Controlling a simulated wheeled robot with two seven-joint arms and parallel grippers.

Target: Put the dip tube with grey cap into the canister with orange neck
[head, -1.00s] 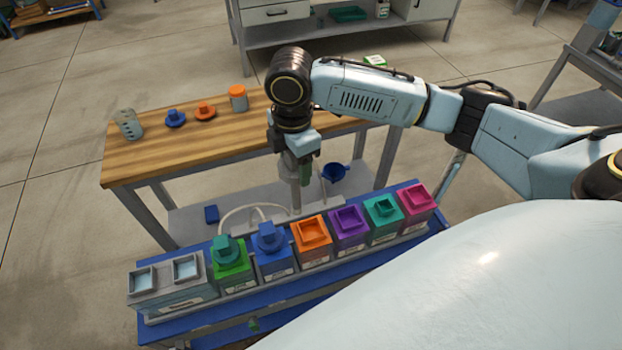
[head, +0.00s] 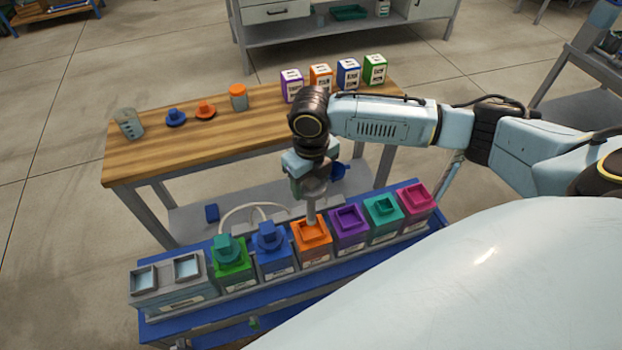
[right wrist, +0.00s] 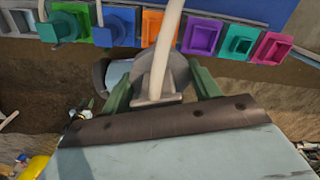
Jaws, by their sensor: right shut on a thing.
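My right gripper (head: 311,187) is shut on the dip tube with grey cap, above the row of canisters. The grey cap (right wrist: 178,72) sits between the green fingers (right wrist: 165,92) in the right wrist view, with a pale hose in front of it. In the head view the pale tube (head: 311,211) hangs down to the orange neck of its canister (head: 312,246). I cannot tell whether its lower end is inside the opening or just above it. The orange canister (right wrist: 152,25) also shows in the right wrist view. My left gripper is out of view.
Capped green (head: 232,262) and blue (head: 272,253) canisters stand left of the orange one; open purple (head: 348,229), teal (head: 383,217) and pink (head: 417,203) ones stand right. A grey double-well box (head: 165,293) is at the left end. A wooden table (head: 150,165) stands behind.

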